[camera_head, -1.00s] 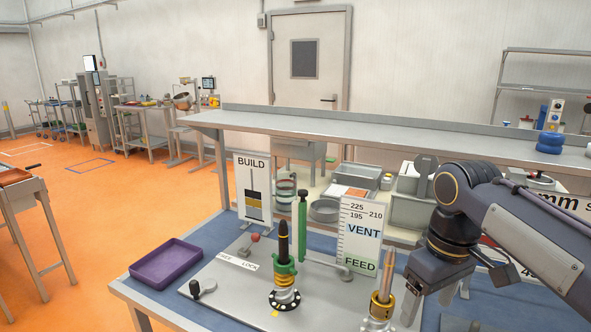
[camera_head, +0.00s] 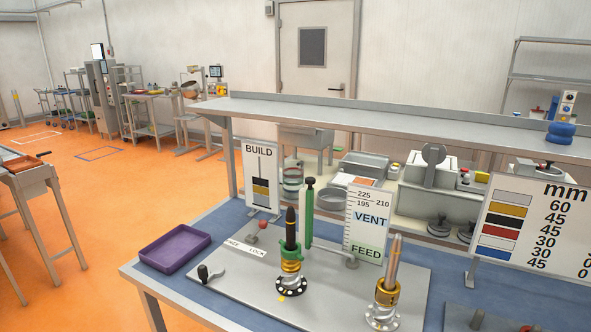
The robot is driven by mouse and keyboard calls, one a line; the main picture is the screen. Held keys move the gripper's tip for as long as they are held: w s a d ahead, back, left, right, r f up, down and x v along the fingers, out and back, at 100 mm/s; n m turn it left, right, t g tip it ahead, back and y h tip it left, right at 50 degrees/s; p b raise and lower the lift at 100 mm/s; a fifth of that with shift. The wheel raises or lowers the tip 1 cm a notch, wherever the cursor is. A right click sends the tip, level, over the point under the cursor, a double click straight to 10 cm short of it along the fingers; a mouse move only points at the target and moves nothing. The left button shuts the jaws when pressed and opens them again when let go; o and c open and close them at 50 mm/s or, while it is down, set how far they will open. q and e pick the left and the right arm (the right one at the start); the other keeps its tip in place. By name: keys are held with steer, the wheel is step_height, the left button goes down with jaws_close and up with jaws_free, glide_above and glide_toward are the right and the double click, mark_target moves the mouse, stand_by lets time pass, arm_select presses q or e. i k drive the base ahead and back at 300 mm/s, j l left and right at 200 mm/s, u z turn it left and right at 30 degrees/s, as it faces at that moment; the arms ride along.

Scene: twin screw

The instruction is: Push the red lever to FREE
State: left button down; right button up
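The red lever (camera_head: 261,226) is a small red knob on a short grey arm, on the grey base plate (camera_head: 340,304) near its back left. Beside it lies a white label strip (camera_head: 246,247); LOCK is readable at its right end, and the word at its left end is only partly legible. I cannot tell exactly which word the lever points at. Neither of my grippers shows in the head view.
A purple tray (camera_head: 174,248) lies left. BUILD (camera_head: 262,178) and VENT/FEED (camera_head: 367,224) signs stand behind.

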mark_target(262, 224)
steer(key=i+j+z, duration=0.5)
steer(key=i+j, duration=0.15)
steer(key=j, duration=0.3)
